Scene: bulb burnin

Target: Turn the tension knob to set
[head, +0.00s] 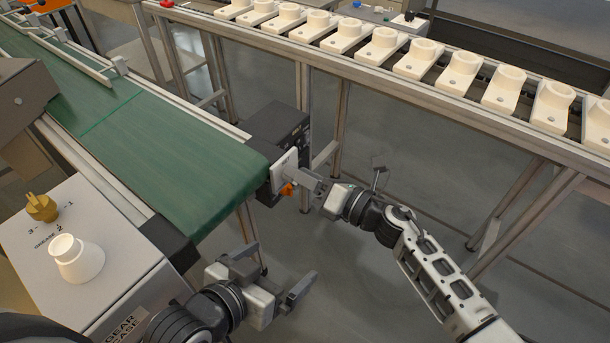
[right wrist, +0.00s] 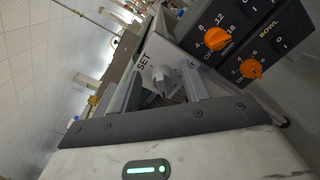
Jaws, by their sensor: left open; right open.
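The tension knob (right wrist: 160,76) is a grey knob on a pale plate (right wrist: 168,52) marked "SET" in the right wrist view. In the head view the plate (head: 284,171) is at the near end of the green conveyor. My right gripper (head: 302,180) is open in front of the plate, its fingers pointing at it. In the right wrist view the knob shows between the two fingers of my right gripper (right wrist: 163,88); I cannot tell whether they touch it. In the head view the knob is hidden. My left gripper (head: 272,268) is open and empty below the conveyor's end.
Orange knobs (right wrist: 217,39) sit on dark panels beside the plate. The green conveyor (head: 150,130) runs to the upper left. A gear case (head: 95,270) with a brass knob (head: 41,207) and a white cup-like piece (head: 77,259) stands at left. A rack of white holders (head: 420,58) is behind.

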